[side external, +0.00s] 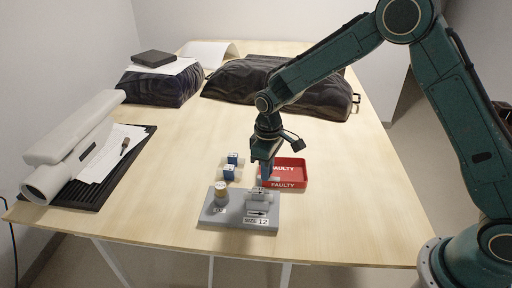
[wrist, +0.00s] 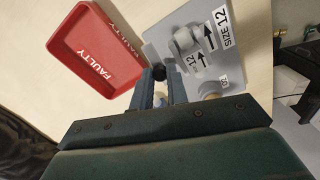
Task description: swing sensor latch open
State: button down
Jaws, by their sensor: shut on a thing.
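The grey fixture plate (side external: 215,217) lies at the table's front with a "SIZE 12" label and arrow; it also shows in the wrist view (wrist: 232,62). A grey latch block (side external: 258,194) marked "12" with an arrow stands on it, seen closer in the wrist view (wrist: 187,45). A brass-topped cylinder (side external: 221,191) stands at the plate's left. My gripper (side external: 266,179) points down behind the latch block. The knob's link to the latch is hidden.
A red "FAULTY" tray (side external: 298,173) sits right behind the fixture, close to my gripper. Two blue-and-white cubes (side external: 229,172) stand behind the cylinder. The table's front right is clear.

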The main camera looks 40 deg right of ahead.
jog(key=c, duration=1.4)
grip_release()
jog(key=shift+o, duration=0.2)
jog(key=shift+r, duration=0.15)
notch_tip(320, 180, up, 14)
jog(key=shift+f, duration=0.2)
